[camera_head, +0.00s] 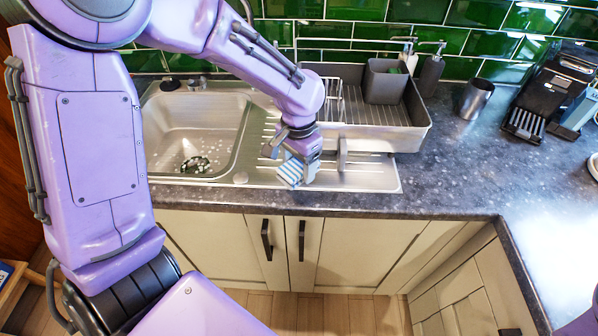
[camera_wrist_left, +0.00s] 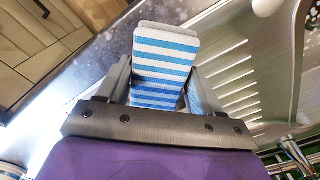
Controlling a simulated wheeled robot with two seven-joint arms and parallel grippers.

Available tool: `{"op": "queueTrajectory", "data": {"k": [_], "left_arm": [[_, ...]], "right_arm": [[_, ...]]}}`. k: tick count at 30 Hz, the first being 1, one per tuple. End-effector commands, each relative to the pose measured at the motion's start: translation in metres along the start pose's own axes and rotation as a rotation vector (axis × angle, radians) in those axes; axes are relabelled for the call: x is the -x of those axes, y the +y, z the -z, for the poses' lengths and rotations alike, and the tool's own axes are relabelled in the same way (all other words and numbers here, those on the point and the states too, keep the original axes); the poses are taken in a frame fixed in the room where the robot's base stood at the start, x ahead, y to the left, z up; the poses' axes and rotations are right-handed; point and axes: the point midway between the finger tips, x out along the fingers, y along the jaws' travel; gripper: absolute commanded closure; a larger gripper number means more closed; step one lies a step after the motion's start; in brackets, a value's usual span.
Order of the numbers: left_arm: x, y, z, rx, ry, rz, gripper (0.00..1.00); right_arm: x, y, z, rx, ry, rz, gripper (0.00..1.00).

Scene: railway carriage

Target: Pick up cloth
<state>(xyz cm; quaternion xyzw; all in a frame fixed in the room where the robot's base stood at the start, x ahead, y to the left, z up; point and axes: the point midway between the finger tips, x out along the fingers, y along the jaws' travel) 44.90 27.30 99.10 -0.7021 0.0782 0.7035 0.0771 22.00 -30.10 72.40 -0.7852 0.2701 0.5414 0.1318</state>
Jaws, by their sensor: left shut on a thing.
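The cloth (camera_head: 289,173) is blue and white striped and looks like a small folded block. My left gripper (camera_head: 306,160) is shut on it, over the ribbed steel drainboard beside the sink basin. In the left wrist view the striped cloth (camera_wrist_left: 163,62) sits between the two fingers of my left gripper (camera_wrist_left: 160,85), and its far end sticks out past them. Whether the cloth touches the drainboard I cannot tell. My right gripper is not in view.
The steel sink basin (camera_head: 196,130) is left of the gripper. A grey dish rack (camera_head: 400,132) with a caddy (camera_head: 385,82) stands behind and right. A metal cup (camera_head: 476,99) and a black coffee machine (camera_head: 552,90) are further right. The dark counter (camera_head: 450,180) is clear at front right.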

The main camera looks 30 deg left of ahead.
Motion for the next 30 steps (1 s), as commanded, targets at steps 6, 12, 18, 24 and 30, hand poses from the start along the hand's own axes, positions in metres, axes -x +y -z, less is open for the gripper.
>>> {"op": "queueTrajectory", "data": {"k": [6,12,18,24,30], "left_arm": [[0.063,0.029,-0.037,-0.001,-0.004,0.001,0.65],[0.082,0.054,-0.070,-0.001,-0.005,0.001,0.65],[0.084,0.074,-0.093,-0.002,-0.006,-0.005,0.65],[0.085,0.080,-0.100,0.000,-0.001,-0.002,0.65],[0.084,0.080,-0.100,0.000,0.000,0.000,0.65]], "right_arm": [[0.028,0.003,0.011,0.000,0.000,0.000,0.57],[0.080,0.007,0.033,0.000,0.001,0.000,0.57],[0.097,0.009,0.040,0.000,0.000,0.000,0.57],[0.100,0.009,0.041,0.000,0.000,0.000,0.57],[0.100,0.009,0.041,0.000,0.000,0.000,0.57]]}}
